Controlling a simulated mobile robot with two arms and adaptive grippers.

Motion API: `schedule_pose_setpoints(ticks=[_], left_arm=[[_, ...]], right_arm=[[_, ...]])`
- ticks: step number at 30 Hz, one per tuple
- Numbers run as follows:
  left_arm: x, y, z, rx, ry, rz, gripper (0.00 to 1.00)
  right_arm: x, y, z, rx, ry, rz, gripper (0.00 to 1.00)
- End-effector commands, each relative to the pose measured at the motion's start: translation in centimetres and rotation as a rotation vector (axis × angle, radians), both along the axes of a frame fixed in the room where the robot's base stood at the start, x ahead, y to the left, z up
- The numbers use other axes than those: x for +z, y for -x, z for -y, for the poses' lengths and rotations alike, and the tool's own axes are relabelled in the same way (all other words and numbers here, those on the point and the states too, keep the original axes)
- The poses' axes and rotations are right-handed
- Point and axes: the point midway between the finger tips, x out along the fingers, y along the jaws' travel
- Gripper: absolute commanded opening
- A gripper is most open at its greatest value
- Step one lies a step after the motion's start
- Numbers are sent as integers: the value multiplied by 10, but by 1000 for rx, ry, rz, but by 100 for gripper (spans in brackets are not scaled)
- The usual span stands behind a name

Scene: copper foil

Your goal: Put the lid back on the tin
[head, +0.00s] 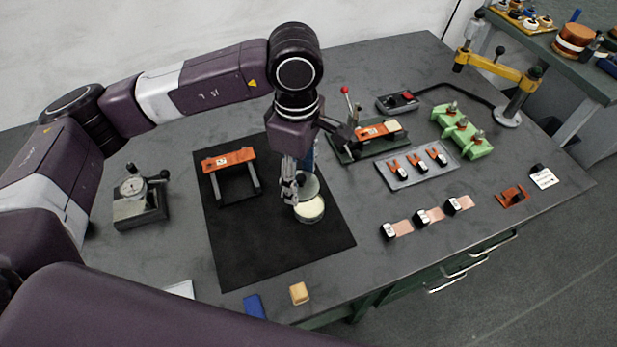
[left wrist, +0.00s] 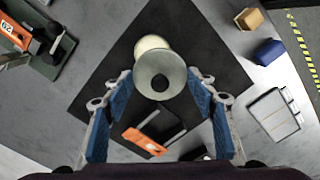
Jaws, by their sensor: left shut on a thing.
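The tin (head: 309,211) is a round, short container with a pale cream top, standing on the black mat (head: 262,259). Part of its pale top (left wrist: 148,43) shows beyond the lid in the left wrist view. The lid (left wrist: 160,76) is a round grey-green disc with a dark centre spot; it also shows just above and behind the tin in the head view (head: 311,184). My left gripper (head: 292,194) points down beside the tin, shut on the lid by its edges. The lid overlaps the tin in both views, and I cannot tell the gap between them. My right gripper is not in view.
An orange-topped stand (head: 229,158) is on the mat left of the tin. A fixture with a red-knobbed lever (head: 368,136) and a grey tray (head: 418,166) are to the right. A wooden block (head: 299,293) and blue block (head: 254,306) lie near the front.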

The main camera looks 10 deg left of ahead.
Motion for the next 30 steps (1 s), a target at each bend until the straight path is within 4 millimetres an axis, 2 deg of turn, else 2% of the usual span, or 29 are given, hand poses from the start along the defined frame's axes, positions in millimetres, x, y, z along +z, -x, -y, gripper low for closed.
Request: schedule_pose_setpoints(ticks=[3, 9, 20, 28, 30], left_arm=[[-6, -6, 8, 129, -5, 2, 36], [-10, -11, 14, 241, -9, 5, 36], [-26, -10, 14, 254, -10, 2, 36], [-52, -10, 14, 253, -10, 2, 36], [-62, -11, 14, 253, -10, 4, 36]], right_arm=[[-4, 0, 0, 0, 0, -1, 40], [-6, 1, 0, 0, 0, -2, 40], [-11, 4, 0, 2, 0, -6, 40], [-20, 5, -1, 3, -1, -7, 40], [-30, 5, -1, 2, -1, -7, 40]])
